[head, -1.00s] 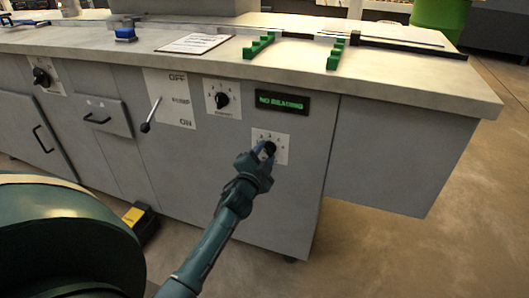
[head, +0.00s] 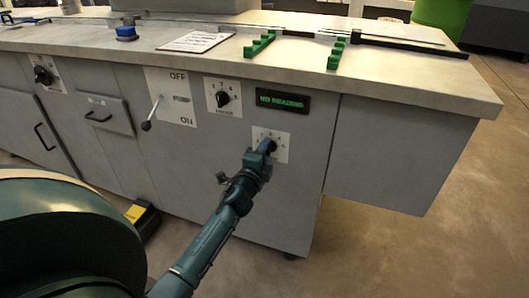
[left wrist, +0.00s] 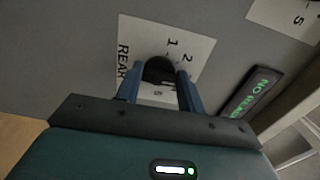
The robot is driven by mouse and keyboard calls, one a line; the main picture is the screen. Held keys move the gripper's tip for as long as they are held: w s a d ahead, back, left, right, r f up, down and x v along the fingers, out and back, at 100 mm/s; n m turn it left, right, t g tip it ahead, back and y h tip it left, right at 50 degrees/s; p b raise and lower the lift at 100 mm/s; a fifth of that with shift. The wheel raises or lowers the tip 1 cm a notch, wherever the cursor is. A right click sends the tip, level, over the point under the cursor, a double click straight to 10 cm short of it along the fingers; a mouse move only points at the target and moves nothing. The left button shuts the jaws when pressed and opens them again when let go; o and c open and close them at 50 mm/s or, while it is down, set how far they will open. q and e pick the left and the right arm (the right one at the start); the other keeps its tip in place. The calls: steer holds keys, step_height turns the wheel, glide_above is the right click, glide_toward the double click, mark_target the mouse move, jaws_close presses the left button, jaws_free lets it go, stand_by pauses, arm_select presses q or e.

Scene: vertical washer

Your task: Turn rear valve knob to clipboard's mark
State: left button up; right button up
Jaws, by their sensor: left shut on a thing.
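The rear valve knob (left wrist: 158,70) is black and sits on a white dial plate (left wrist: 195,48) marked REAR, with numbers 1 and 2 legible. My left gripper (left wrist: 157,88) has its blue fingers on either side of the knob, shut on it. In the head view my left gripper (head: 266,147) reaches the dial plate (head: 283,150) on the grey front panel and hides the knob there. The knob's pointer direction cannot be seen. The clipboard (head: 195,41) lies on the bench top; its writing is too small to read. My right gripper is not in view.
A NO READING display (head: 283,101) sits above the rear dial. A similar knob (head: 222,98) and a pump lever (head: 150,115) are to its left. Green notched racks (head: 259,45) stand on the bench top. A yellow-black pedal (head: 140,216) is on the floor.

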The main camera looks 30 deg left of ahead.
arm_select(q)
steer(key=shift+r, duration=0.1)
stand_by(0.3)
steer(key=o, duration=1)
